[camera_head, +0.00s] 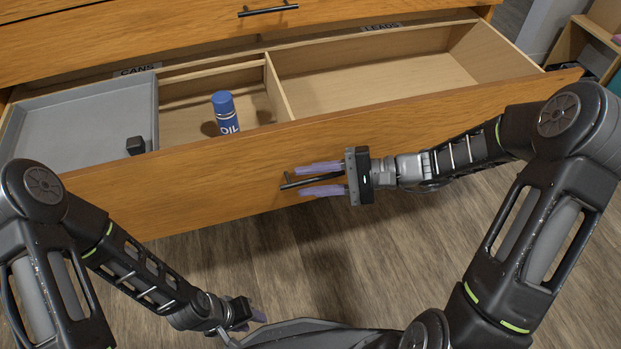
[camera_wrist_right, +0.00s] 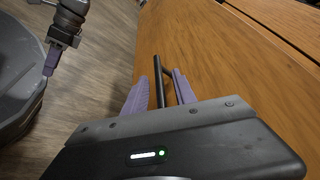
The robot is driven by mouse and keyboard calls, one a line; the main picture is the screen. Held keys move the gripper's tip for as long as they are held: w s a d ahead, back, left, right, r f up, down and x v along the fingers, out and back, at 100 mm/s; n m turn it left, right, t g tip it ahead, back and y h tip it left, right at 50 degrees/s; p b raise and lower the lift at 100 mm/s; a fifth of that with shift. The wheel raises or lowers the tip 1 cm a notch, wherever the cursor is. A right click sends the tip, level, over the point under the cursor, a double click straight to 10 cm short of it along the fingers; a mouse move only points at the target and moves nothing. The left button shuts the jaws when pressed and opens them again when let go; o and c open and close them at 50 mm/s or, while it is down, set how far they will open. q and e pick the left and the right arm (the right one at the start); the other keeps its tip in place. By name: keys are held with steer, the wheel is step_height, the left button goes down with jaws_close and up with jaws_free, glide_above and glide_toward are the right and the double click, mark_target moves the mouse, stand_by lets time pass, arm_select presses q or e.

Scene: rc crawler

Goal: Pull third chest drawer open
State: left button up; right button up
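The wooden chest drawer (camera_head: 225,175) stands pulled out, its inside visible from above. Its dark bar handle (camera_head: 292,182) is on the middle of the front and also shows in the right wrist view (camera_wrist_right: 159,85). My right gripper (camera_head: 320,179) has its purple fingers on either side of this handle, with small gaps visible, so it is open around the bar. It also shows in the right wrist view (camera_wrist_right: 163,90). My left gripper (camera_head: 258,315) hangs low, away from the chest and near my base; its finger opening is unclear.
A blue oil can (camera_head: 225,113) stands in the drawer's middle compartment. A grey tray (camera_head: 75,108) fills the left compartment, with a small black object (camera_head: 135,146) near its front. The right compartment looks empty. A closed drawer (camera_head: 200,40) is above. Wood floor (camera_head: 330,265) lies clear below.

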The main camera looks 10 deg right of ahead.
steer(key=p+v, duration=0.1)
steer(key=v, duration=0.6)
steer(key=shift+d, duration=0.35)
steer(key=shift+s, duration=0.1)
